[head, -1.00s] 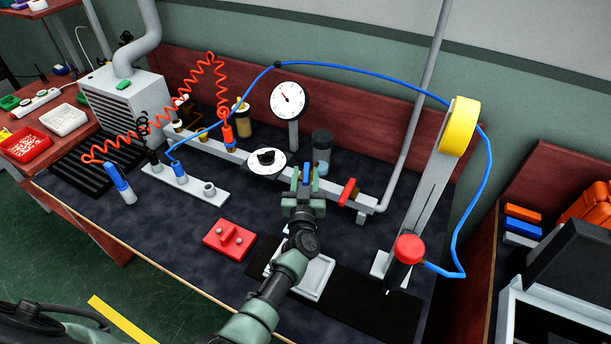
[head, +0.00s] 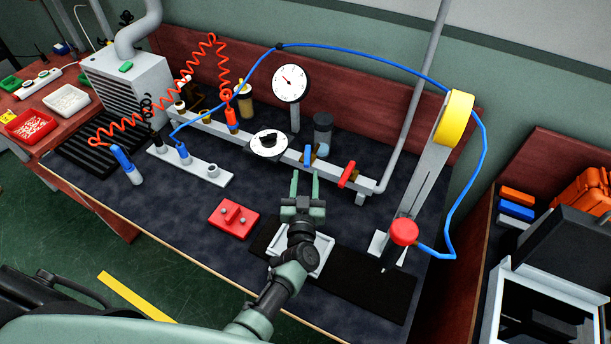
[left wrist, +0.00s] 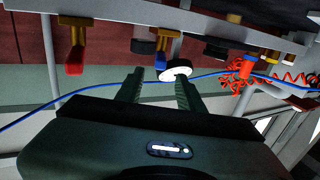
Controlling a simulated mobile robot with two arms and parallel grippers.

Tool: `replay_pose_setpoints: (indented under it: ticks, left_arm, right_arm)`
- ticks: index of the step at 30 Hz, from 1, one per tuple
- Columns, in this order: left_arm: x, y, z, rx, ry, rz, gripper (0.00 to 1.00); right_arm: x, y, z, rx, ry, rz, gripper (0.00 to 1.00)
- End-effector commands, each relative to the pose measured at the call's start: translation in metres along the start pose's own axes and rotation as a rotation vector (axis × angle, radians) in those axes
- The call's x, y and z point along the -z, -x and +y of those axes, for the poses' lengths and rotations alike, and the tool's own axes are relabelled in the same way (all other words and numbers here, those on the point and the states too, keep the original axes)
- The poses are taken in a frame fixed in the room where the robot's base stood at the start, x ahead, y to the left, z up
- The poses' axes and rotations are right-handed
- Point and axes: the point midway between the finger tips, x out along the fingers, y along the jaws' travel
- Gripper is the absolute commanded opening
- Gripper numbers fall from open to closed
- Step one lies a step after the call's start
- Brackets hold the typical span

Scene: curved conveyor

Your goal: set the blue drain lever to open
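The blue drain lever (head: 307,155) is on the grey manifold rail (head: 330,172), left of the red lever (head: 347,174). It looks set across the rail in the head view. It also shows in the left wrist view as a blue tab (left wrist: 160,61) below a yellow-brown fitting, beyond the fingertips. My left gripper (head: 305,176) is open and empty, just in front of the lever and apart from it. Its two fingers also show in the left wrist view (left wrist: 159,88). My right gripper is not in view.
A round gauge (head: 290,83) and a white dial with a black knob (head: 269,143) stand near the lever. A red block (head: 233,219) and a grey tray (head: 322,257) lie in front.

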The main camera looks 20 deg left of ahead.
Motion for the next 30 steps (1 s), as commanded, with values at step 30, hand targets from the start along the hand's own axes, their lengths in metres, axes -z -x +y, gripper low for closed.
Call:
replay_pose_setpoints:
  ticks: [30]
  left_arm:
    - [-0.013,0.043,-0.093,-0.197,1.534,-0.189,0.0]
  right_arm:
    - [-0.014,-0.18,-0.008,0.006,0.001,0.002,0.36]
